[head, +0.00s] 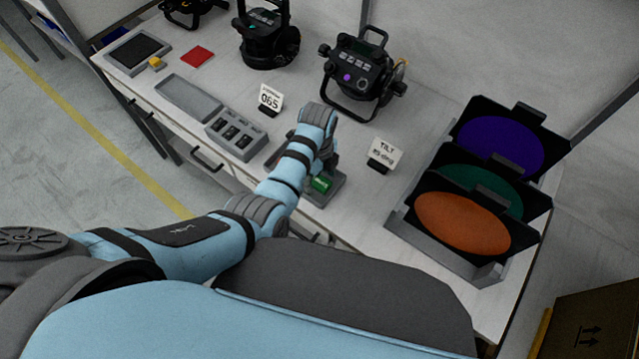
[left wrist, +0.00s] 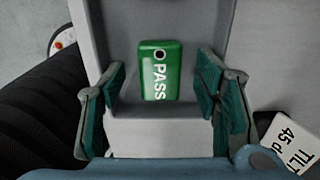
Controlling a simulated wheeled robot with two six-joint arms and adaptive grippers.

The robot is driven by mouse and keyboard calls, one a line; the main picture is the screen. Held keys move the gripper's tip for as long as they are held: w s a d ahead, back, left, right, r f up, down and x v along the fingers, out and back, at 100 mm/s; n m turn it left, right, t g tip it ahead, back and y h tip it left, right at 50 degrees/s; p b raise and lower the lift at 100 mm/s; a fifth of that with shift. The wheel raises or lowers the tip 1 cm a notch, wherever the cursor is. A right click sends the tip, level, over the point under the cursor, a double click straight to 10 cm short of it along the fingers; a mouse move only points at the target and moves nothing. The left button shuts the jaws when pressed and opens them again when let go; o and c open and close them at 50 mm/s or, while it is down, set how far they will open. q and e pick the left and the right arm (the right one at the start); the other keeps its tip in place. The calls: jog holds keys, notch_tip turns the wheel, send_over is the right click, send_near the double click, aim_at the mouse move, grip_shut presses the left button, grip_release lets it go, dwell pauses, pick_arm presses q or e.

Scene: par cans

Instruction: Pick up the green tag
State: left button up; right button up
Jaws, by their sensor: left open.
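The green tag (left wrist: 160,75) has "PASS" printed in white and a dark round hole near one end. In the left wrist view it lies in a grey tray (left wrist: 150,130), between the fingers of my left gripper (left wrist: 163,100). The fingers are open, with a gap on each side of the tag. In the head view the green tag (head: 320,184) shows partly beside my left gripper (head: 322,165), which hides much of the tray. My right gripper is not in view.
A "TILT 45 deg" card (head: 382,154) stands right of the tray. A rack of coloured filters (head: 445,262) is further right. A grey block with slots (head: 236,135) and an "065" card (head: 269,99) stand to the left. Black lamps (head: 360,77) line the back.

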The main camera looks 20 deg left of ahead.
pick_arm(q)
jog(key=shift+f, duration=0.2)
jog(key=shift+c, duration=0.6)
jog(key=c, duration=0.9)
